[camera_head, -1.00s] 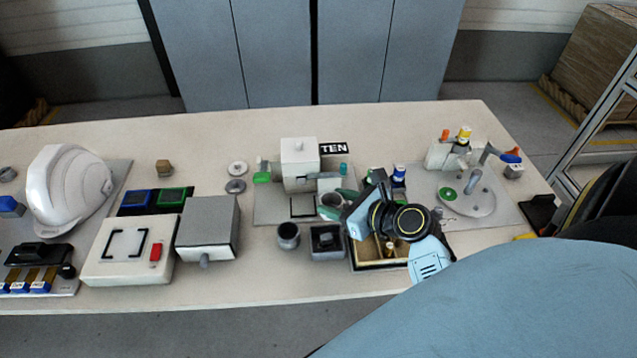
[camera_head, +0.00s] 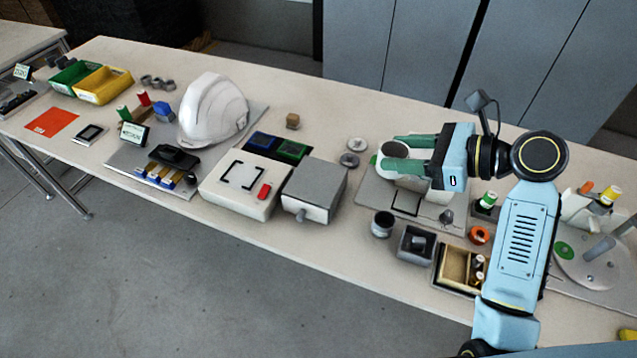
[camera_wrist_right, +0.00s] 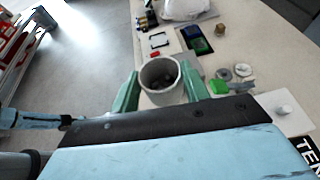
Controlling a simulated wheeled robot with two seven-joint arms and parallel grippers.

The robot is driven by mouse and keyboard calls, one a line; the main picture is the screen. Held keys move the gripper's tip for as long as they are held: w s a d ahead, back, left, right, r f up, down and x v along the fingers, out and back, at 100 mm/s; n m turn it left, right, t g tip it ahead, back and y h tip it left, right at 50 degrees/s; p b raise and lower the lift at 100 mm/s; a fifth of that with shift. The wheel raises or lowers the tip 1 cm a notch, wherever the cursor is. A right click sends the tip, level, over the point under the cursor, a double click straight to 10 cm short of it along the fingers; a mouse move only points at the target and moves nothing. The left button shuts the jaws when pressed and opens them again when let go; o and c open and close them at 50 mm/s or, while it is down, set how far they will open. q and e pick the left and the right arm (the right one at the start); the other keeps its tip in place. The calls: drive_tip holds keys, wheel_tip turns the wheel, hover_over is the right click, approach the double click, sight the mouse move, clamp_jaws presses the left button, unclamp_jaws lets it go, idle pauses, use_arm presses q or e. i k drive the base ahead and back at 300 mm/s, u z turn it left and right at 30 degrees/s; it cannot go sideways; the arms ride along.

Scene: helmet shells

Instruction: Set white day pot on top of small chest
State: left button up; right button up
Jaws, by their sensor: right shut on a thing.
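My right gripper (camera_head: 394,154) has its green fingers shut on the white day pot (camera_head: 390,150), held above the work surface. In the right wrist view the pot (camera_wrist_right: 150,96) sits upright between both fingers, with dark contents in it. The small chest (camera_head: 318,184) is a grey box with a knob on its front, to the left of the gripper in the head view. Its flat top is bare.
A white box (camera_head: 238,196) with a red piece stands left of the chest, with the white helmet (camera_head: 212,108) beyond it.

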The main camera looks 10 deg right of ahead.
sight(316, 180)
drive_tip(key=k, duration=0.45)
drive_tip(key=u, duration=1.1)
drive_tip(key=i, duration=1.1)
drive_tip(key=z, duration=2.15)
